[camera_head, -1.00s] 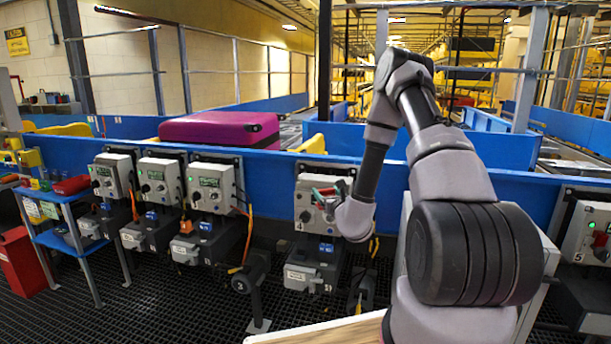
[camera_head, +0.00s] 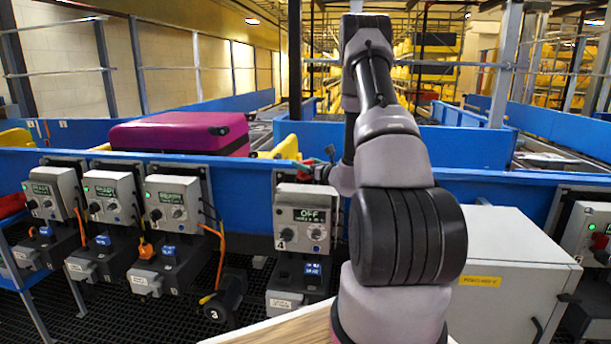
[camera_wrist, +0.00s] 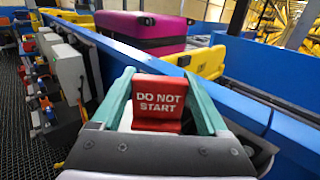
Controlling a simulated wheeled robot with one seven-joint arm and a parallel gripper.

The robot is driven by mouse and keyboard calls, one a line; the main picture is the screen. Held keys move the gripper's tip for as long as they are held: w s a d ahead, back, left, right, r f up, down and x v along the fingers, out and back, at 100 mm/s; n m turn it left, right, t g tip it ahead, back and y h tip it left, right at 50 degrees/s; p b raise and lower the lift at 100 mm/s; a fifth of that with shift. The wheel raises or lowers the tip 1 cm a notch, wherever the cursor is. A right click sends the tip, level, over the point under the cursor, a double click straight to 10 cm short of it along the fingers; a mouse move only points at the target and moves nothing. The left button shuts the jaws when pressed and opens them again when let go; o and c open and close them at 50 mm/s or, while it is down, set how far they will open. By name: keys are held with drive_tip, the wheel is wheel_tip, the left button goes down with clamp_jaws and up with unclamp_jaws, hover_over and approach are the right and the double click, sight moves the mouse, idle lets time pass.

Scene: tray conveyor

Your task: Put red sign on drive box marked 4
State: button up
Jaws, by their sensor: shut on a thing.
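The red sign (camera_wrist: 158,103), lettered "DO NOT START", stands between the teal fingers of my gripper (camera_wrist: 159,76) in the wrist view. My gripper is shut on it. Drive box 4 (camera_head: 292,236) is a grey control box on the blue conveyor side. It has a black "4", a display reading "OFF", and knobs. The sign is held apart from its front face.
Several similar drive boxes (camera_head: 178,203) line the conveyor to the left. A magenta suitcase (camera_head: 180,134) lies on the conveyor behind. A white cabinet (camera_head: 510,265) stands right of my arm. A wooden surface (camera_head: 275,330) is at the bottom front.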

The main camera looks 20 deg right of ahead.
sight(307, 175)
drive_tip(key=shift+s+f, duration=0.1)
drive_tip(key=shift+f, duration=1.8)
drive_tip(key=shift+f, duration=0.2)
drive_tip(key=o, duration=1.4)
